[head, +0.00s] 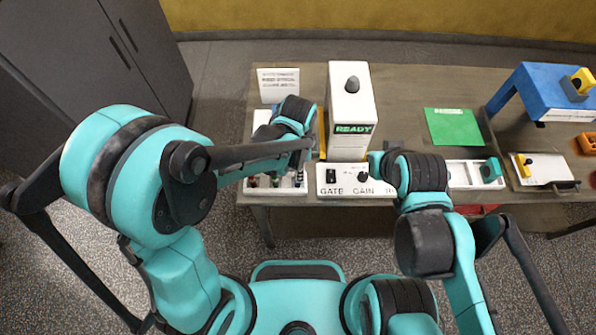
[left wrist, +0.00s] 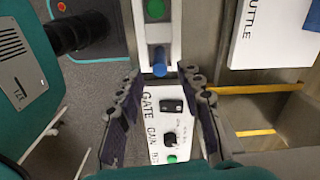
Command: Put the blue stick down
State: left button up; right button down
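In the left wrist view the blue stick (left wrist: 160,62) stands on a light panel with a grey strip (left wrist: 152,38). It lies between and just beyond the fingertips of my left gripper (left wrist: 161,78). The fingers are spread apart and no contact with the stick shows. In the head view my left gripper (head: 302,152) is over the panel at the left end of the bench, and my own arm covers much of it. I cannot pick out the stick there. My right gripper (head: 378,163) is near the GATE/GAIN panel; its fingers are hidden by its wrist.
The GATE/GAIN panel (head: 346,190) has a black switch (left wrist: 171,105) and a dark knob (left wrist: 169,139). A tall white READY box (head: 350,100) stands behind it. A green sheet (head: 452,127) and a blue stand (head: 540,95) are farther right on the bench.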

pick_arm(q)
notch_tip(320, 180, up, 7)
jog(key=p, duration=0.1)
jog(key=s+a+r+n+t, duration=0.2)
jog(key=a+r+n+t, duration=0.1)
jog(key=a+n, duration=0.5)
jog(key=s+a+r+n+t, duration=0.3)
jog(key=a+r+n, duration=0.3)
jog(key=a+n, duration=0.2)
jog(key=shift+a+r+t, duration=0.2)
jog(key=shift+a+t, duration=0.4)
jog(key=shift+a, duration=0.35)
notch_tip(320, 180, down, 13)
jog(key=b, duration=1.2)
jog(key=shift+r, duration=0.2)
